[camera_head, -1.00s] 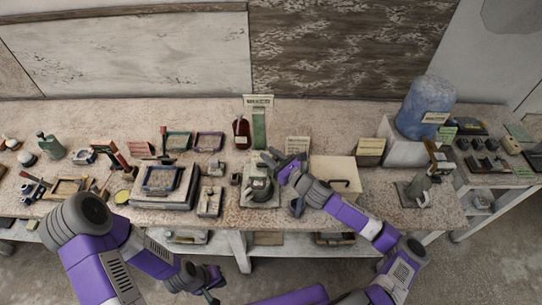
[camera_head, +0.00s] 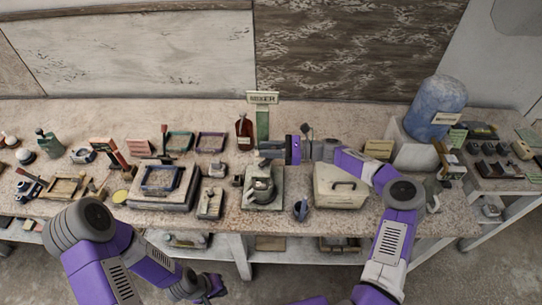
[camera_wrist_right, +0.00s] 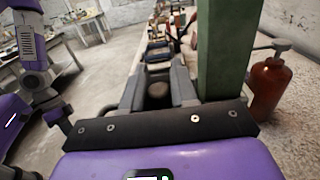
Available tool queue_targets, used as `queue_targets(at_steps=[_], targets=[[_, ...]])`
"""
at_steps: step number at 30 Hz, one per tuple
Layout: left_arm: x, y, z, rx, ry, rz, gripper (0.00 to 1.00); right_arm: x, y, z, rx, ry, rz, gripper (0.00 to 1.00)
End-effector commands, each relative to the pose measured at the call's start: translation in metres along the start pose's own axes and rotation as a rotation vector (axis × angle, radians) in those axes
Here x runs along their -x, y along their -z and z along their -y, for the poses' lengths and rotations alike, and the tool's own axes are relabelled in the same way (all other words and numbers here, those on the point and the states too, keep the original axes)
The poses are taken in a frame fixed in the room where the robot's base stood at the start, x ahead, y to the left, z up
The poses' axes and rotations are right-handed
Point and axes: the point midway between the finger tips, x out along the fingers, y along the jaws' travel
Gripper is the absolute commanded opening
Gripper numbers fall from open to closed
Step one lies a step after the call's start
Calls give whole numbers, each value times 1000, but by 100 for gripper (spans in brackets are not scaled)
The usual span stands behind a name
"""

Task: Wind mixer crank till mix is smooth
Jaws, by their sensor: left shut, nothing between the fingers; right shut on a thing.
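The mixer (camera_head: 262,188) is a grey-green pot on a pale base near the table's front edge, below a green post (camera_head: 262,126) with a MIXER sign (camera_head: 262,98). My right gripper (camera_head: 268,152) reaches in level from the right, just above and behind the pot. It is shut on a dark piece that looks like the crank's grip; in the right wrist view the fingers (camera_wrist_right: 158,92) close around it beside the green post. The crank's arm is mostly hidden, and the mix cannot be made out. My left gripper (camera_head: 212,290) is shut and empty, low in front of the table.
A red-brown bottle (camera_head: 244,133) stands close behind the mixer, left of the post; it also shows in the right wrist view (camera_wrist_right: 268,90). A cream box (camera_head: 341,190) stands right of the mixer, with a small blue-grey jug (camera_head: 301,209) between. Framed trays (camera_head: 162,180) lie left.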

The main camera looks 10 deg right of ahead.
Motion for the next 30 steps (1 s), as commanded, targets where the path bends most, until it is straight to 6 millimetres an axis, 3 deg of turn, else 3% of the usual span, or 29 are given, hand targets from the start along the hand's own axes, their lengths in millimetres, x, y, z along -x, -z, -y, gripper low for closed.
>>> queue_targets(at_steps=[9, 30], targets=[[-27, 1, 10, 0, 0, 0, 0, -9, 3, 3, 2, -181, 0, 0], [-54, 2, 20, 0, 0, 0, 0, -17, 3, 4, -2, -379, 1, 0]])
